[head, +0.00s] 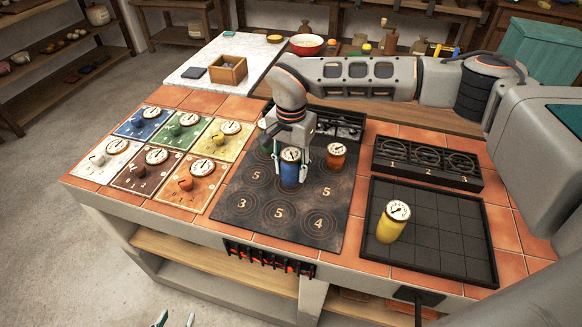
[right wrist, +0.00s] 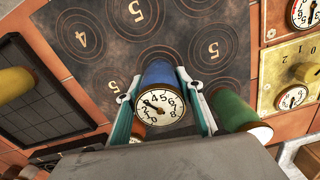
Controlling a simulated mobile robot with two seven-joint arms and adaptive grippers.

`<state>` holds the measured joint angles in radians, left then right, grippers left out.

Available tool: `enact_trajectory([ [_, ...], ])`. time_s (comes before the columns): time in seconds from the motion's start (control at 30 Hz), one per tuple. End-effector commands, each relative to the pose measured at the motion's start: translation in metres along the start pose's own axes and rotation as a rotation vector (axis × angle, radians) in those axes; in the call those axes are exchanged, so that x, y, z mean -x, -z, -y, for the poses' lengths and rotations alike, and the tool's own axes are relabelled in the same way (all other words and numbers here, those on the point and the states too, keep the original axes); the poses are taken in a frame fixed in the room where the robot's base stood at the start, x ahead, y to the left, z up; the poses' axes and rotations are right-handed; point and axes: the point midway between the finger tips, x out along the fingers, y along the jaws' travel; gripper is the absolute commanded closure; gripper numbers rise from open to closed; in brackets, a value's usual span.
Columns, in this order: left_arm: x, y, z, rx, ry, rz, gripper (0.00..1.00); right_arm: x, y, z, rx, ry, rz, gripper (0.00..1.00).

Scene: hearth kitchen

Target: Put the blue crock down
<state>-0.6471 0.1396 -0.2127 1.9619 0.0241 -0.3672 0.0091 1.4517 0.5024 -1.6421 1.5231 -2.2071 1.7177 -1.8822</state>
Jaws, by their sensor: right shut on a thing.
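The blue crock (head: 289,175) has a round white dial on its top and is upright over the dark hob plate (head: 230,205). My right gripper (head: 290,163) is shut on it from above. In the right wrist view the blue crock (right wrist: 158,75) sits between the two teal fingers, its base over a ring marked 5. I cannot tell whether the base touches the plate. A green crock (right wrist: 232,110) is close beside one finger, and an orange crock (head: 336,157) stands to the right on the hob. My left gripper (head: 175,320) shows only its parted fingertips at the bottom edge.
A yellow crock (head: 391,223) stands on the black gridded tray (head: 440,250) at the right. Coloured dial panels (head: 143,170) lie left of the hob. The front hob rings, marked 3, 5 and 4, are clear. A small wooden box (head: 228,70) is on the white slab behind.

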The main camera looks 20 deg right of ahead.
Motion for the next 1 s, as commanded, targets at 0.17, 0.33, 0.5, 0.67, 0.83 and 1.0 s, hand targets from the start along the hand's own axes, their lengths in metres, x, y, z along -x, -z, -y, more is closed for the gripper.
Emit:
enact_trajectory([
  [0.17, 0.0, -0.002, 0.0, 0.0, 0.0, 0.003, 0.6, 0.0, 0.0, 0.0, 0.001, 0.0, 0.0, 0.95],
  [0.33, 0.0, -0.002, 0.0, 0.0, 0.0, 0.004, 0.6, -0.003, 0.0, 0.0, 0.0, -0.001, 0.0, 0.47],
  [0.5, 0.0, -0.003, 0.0, 0.0, 0.0, 0.004, 0.6, -0.002, 0.0, 0.0, 0.001, -0.001, 0.0, 0.47],
  [0.67, 0.0, -0.002, 0.0, 0.0, 0.0, 0.004, 0.6, -0.001, 0.0, 0.0, 0.001, -0.001, 0.0, 0.47],
  [0.83, 0.0, -0.001, 0.0, 0.0, 0.0, 0.002, 0.6, 0.015, 0.001, 0.001, 0.001, 0.002, -0.002, 0.47],
  [1.0, 0.0, -0.001, 0.0, 0.0, 0.0, 0.001, 0.6, 0.05, 0.001, 0.001, 0.002, 0.003, -0.004, 0.47],
])
